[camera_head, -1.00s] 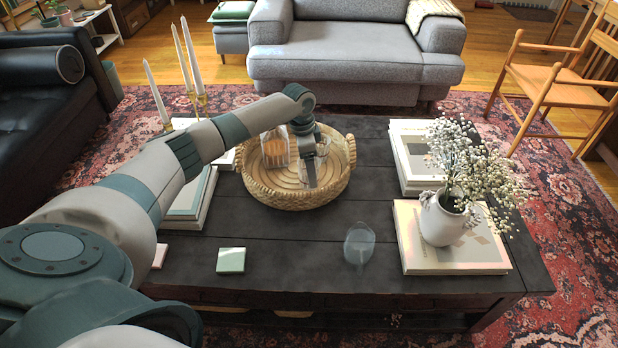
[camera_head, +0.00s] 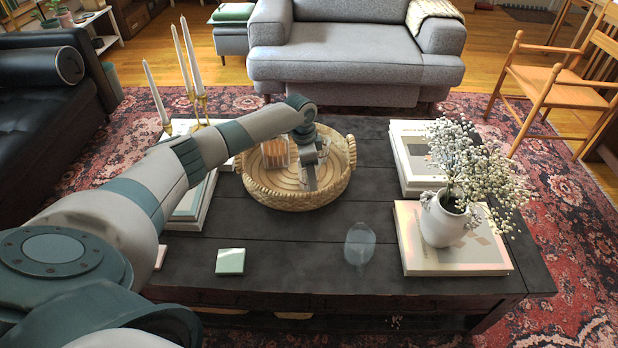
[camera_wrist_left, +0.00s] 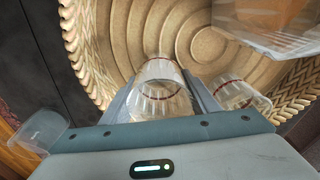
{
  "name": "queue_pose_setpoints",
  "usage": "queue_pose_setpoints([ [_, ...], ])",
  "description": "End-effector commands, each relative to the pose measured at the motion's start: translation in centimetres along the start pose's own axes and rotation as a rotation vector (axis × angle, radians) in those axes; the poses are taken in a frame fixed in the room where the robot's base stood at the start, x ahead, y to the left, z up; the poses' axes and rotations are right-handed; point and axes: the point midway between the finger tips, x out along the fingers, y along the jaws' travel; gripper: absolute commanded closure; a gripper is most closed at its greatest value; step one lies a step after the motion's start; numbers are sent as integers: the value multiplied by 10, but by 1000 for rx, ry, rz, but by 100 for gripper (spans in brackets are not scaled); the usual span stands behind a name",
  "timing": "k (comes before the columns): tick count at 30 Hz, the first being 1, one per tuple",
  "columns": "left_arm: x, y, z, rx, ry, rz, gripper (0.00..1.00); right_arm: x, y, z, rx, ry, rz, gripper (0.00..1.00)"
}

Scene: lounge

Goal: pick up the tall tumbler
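A clear tumbler (camera_wrist_left: 162,90) with a dark red line stands in the round woven basket (camera_head: 290,202), between the fingers of my left gripper (camera_head: 309,181). The fingers, seen in the left wrist view (camera_wrist_left: 162,92), lie on both sides of it; whether they touch it is unclear. A second clear glass (camera_wrist_left: 238,94) stands just right of the right finger in that view. A glass decanter (camera_head: 275,153) with an amber filling is in the basket, left of the gripper; it also shows in the left wrist view (camera_wrist_left: 270,22). My right gripper is out of view.
Another clear glass (camera_head: 359,244) stands on the dark coffee table (camera_head: 300,250) in front of the basket. A white vase of flowers (camera_head: 442,222) stands on books at the right. Candles (camera_head: 190,58) stand at the back left. A pale green coaster (camera_head: 230,261) lies at the front.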

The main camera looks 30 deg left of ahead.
Motion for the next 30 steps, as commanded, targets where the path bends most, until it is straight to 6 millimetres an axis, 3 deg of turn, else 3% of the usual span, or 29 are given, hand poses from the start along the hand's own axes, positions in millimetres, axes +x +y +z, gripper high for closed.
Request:
queue_pose_setpoints([
  [11,-5,0,-1,0,1,-1,75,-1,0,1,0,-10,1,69],
  [20,-42,-1,-6,1,3,-2,75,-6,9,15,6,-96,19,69],
  [30,-76,55,-38,5,3,0,75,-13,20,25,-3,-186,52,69],
])
